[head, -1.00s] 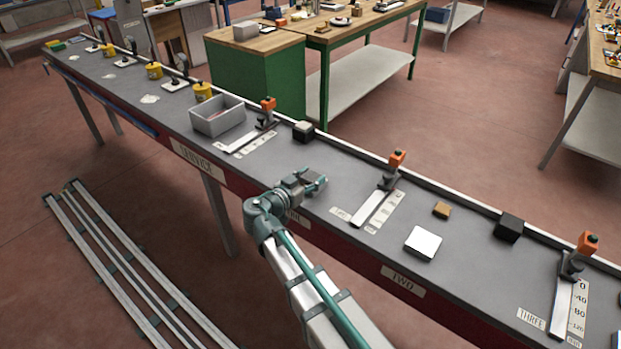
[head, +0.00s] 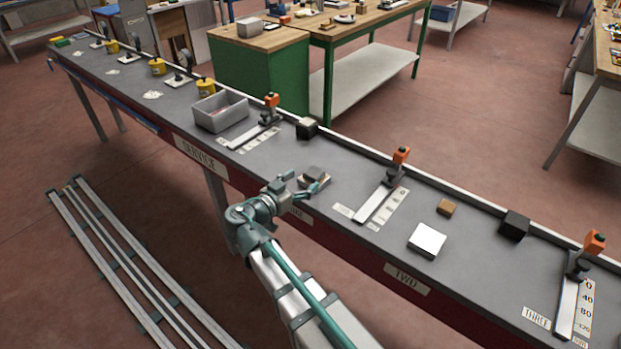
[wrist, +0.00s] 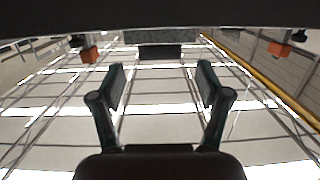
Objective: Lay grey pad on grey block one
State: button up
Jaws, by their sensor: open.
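A small grey block (head: 313,176) with a darker flat top lies on the grey bench at station one. The dark layer may be the grey pad resting on it, but I cannot tell the two apart surely. My gripper (head: 318,187) is just in front of this block, low over the bench, with its fingers apart. In the wrist view my gripper (wrist: 160,86) is open, with nothing visible between the fingers. Whether a finger touches the block is unclear.
A grey bin (head: 221,112) and a dark block with a light side (head: 307,128) stand farther left and behind. An orange-topped stop with a scale (head: 383,203) is to the right. Beyond are a white-topped block (head: 427,240), a brown block (head: 446,207) and a black block (head: 515,225).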

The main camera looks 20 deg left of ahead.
jog(key=b+v, duration=0.1)
jog(key=v, duration=0.5)
dwell(0.3)
